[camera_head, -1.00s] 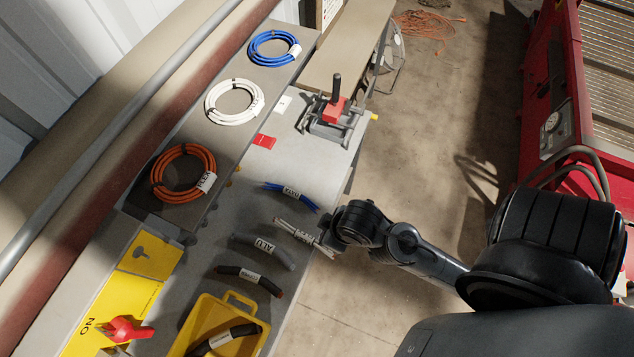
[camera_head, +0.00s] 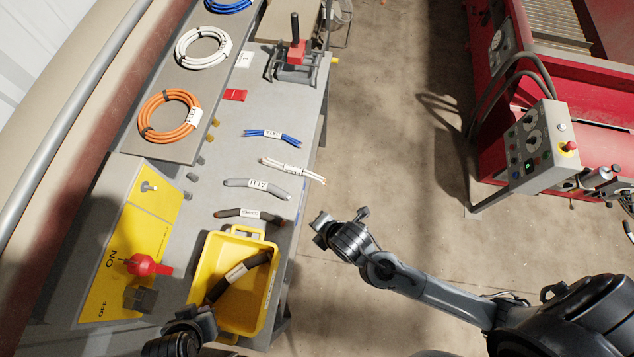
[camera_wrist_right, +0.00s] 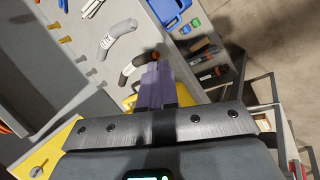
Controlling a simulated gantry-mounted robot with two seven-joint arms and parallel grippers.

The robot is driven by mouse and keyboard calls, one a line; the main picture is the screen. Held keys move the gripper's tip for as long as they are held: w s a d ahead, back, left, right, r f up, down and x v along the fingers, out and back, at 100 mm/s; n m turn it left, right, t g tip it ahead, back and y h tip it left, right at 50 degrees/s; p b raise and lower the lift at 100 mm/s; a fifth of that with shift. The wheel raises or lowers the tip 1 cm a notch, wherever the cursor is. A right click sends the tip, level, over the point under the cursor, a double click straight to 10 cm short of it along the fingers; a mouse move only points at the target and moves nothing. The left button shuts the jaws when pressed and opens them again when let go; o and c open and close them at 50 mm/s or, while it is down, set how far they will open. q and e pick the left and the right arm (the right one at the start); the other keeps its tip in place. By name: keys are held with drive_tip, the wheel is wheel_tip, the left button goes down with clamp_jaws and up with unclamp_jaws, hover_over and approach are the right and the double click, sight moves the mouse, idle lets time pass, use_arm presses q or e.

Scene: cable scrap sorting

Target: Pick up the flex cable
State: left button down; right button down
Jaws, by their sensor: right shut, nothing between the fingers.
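Short cables lie on the grey bench: blue (camera_head: 272,135), white-stranded (camera_head: 293,169), grey tagged ALU (camera_head: 257,186) and dark with a reddish end (camera_head: 250,215). An orange coil (camera_head: 170,115) lies on the raised shelf; its tag is hard to read, so I cannot tell for sure which cable is flex. My right gripper (camera_head: 322,228) is shut and empty, apart from the cables, past the bench's right edge. In the wrist view its fingers (camera_wrist_right: 155,85) point toward the dark cable (camera_wrist_right: 139,66). My left gripper (camera_head: 190,318) is beside the yellow bin; its fingers are unclear.
A yellow bin (camera_head: 203,268) holds a thick black cable (camera_head: 238,277). A red switch (camera_head: 147,265) sits on a yellow panel. White (camera_head: 203,47) and blue coils lie on the shelf.

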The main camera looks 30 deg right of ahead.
drive_tip(key=w+f+n+t, duration=0.1)
drive_tip(key=w+f+n, duration=0.25)
drive_tip(key=n, duration=0.25)
drive_tip(key=n+t+h+b, duration=0.2)
drive_tip(key=n+b, duration=0.1)
drive_tip(key=n, duration=0.4)
approach(304, 176)
wheel_tip(304, 176, down, 4)
drive_tip(key=shift+w+d+f, duration=0.1)
drive_tip(key=shift+w, duration=0.95)
drive_tip(key=shift+w+d+f, duration=0.1)
drive_tip(key=shift+w, duration=0.95)
